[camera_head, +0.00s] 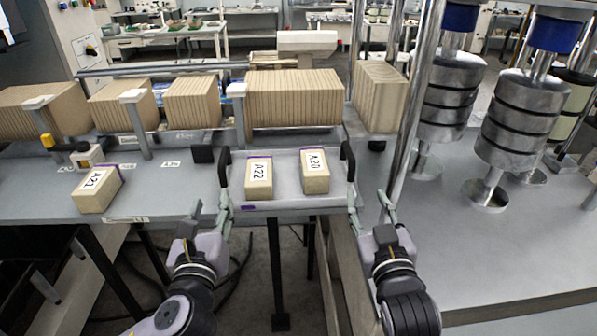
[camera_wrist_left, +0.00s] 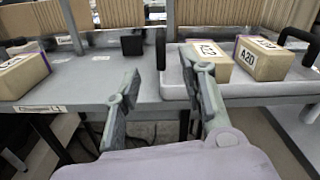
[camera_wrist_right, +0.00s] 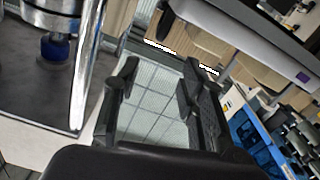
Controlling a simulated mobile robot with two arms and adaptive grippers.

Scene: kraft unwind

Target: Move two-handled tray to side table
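The grey two-handled tray (camera_head: 287,202) sits level in the middle of the head view. It carries tan blocks A22 (camera_head: 258,182) and A20 (camera_head: 315,175). Its black left handle (camera_head: 223,166) and black right handle (camera_head: 348,160) stand up at its ends. My left gripper (camera_head: 209,207) is open at the tray's left end; in the left wrist view the left handle (camera_wrist_left: 161,48) shows between and beyond its fingertips. My right gripper (camera_head: 369,200) is open by the tray's right front corner. I cannot tell which surface is the side table.
Block A21 (camera_head: 97,188) lies on the grey table (camera_head: 150,190) at left. Wood-coloured stacks (camera_head: 293,98) line the back. Metal posts and weight-like cylinders (camera_head: 518,118) stand on the right grey surface (camera_head: 480,255), whose front part is clear.

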